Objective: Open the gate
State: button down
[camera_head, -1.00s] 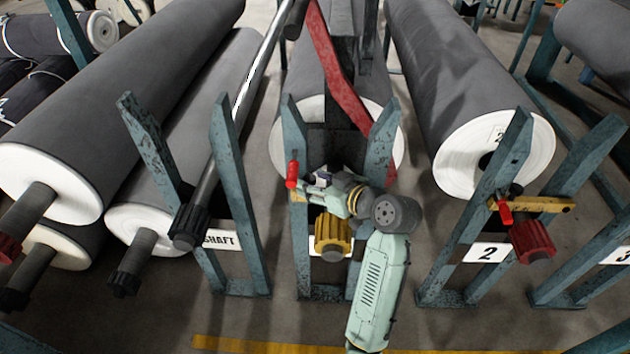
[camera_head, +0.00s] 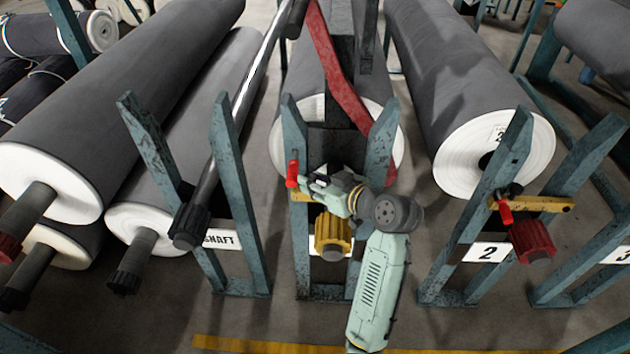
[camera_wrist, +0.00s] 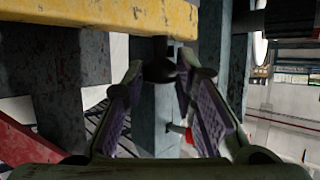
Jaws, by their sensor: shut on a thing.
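The gate is a yellow bar (camera_head: 299,197) on the teal rack in the middle, mostly hidden by my gripper in the head view. In the wrist view the yellow bar (camera_wrist: 100,14) crosses the top. A dark knob (camera_wrist: 161,70) hangs below it, between the purple-padded fingers. My gripper (camera_head: 320,184) is shut on this knob; it also shows in the wrist view (camera_wrist: 163,92). A red handle (camera_head: 292,174) stands at the left post, and a red-tipped piece (camera_wrist: 184,132) shows beyond my fingers.
A yellow ribbed shaft end (camera_head: 333,236) sits just below my gripper. Rack 2 (camera_head: 488,252) at right has its own yellow bar (camera_head: 548,204) across its posts. Grey rolls (camera_head: 455,80) lie behind on both sides. Teal posts (camera_head: 294,140) flank my wrist closely.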

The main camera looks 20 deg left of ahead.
jog(key=shift+r, duration=0.1)
jog(key=w+d+r+m+t+y+b, duration=0.2)
jog(key=d+r+m+y+b, duration=0.3)
jog(key=d+r, duration=0.3)
jog(key=shift+w+d+r+m+y+b, duration=0.25)
jog(key=shift+m+y+b, duration=0.15)
jog(key=shift+y, duration=0.4)
dwell(0.4)
